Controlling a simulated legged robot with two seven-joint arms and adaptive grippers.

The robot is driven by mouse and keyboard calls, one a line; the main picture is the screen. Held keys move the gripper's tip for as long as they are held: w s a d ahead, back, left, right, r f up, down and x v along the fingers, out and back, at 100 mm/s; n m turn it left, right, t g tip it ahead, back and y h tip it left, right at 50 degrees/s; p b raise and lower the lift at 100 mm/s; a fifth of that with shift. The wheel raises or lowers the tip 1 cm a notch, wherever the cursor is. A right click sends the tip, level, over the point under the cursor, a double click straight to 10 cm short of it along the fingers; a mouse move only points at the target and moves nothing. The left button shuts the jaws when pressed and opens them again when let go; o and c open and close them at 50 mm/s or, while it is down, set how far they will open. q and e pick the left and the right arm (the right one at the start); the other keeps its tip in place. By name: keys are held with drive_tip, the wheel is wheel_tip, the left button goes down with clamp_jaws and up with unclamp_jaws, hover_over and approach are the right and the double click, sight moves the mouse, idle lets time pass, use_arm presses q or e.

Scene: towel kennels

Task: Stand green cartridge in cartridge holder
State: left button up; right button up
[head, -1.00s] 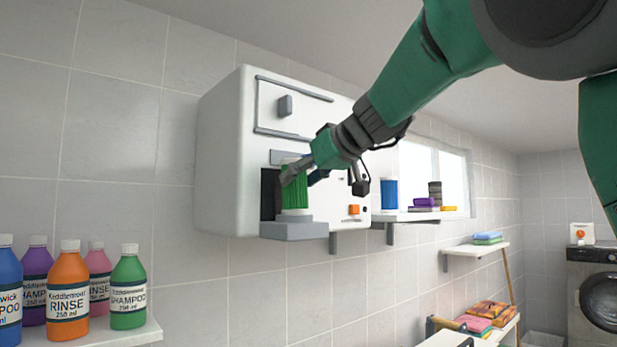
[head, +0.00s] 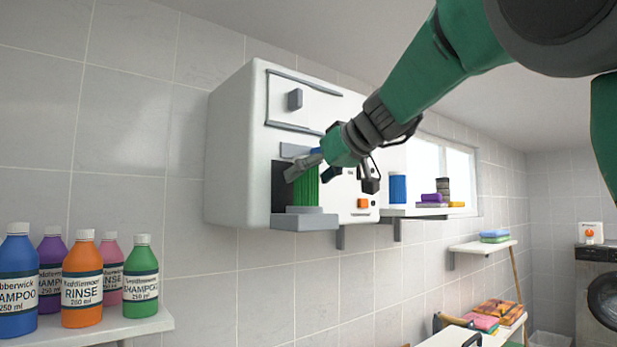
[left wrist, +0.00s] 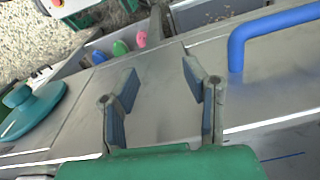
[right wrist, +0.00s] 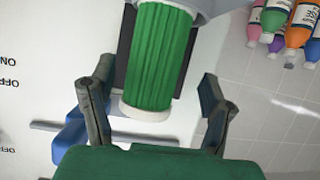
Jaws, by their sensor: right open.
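The green ribbed cartridge (head: 306,188) stands upright on the grey cartridge holder (head: 304,220), which juts from the front of a white wall unit (head: 236,160). My right gripper (head: 297,166) is at the cartridge's upper part, partly covering it. In the right wrist view the cartridge (right wrist: 160,55), with its white end cap, points toward my open right gripper (right wrist: 155,82); gaps show between it and both fingers. My left gripper (left wrist: 162,80) is open and empty above a grey metal surface, outside the head view.
Shampoo and rinse bottles (head: 82,285) stand on a shelf at the lower left. A blue cylinder (head: 397,188) and small stacked items (head: 435,199) occupy a shelf right of the unit. A blue handle (left wrist: 262,35) and teal lid (left wrist: 28,112) lie near my left gripper.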

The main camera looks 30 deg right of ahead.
drive_tip(key=shift+s+d+r, duration=0.1)
drive_tip(key=shift+s+d, duration=0.15)
drive_tip(key=shift+s, duration=0.1)
drive_tip(key=v, duration=0.6)
drive_tip(key=shift+s+a+r, duration=0.2)
drive_tip(key=shift+a, duration=0.25)
drive_tip(key=shift+d, duration=0.15)
drive_tip(key=shift+d, duration=0.25)
drive_tip(key=shift+f, duration=0.1)
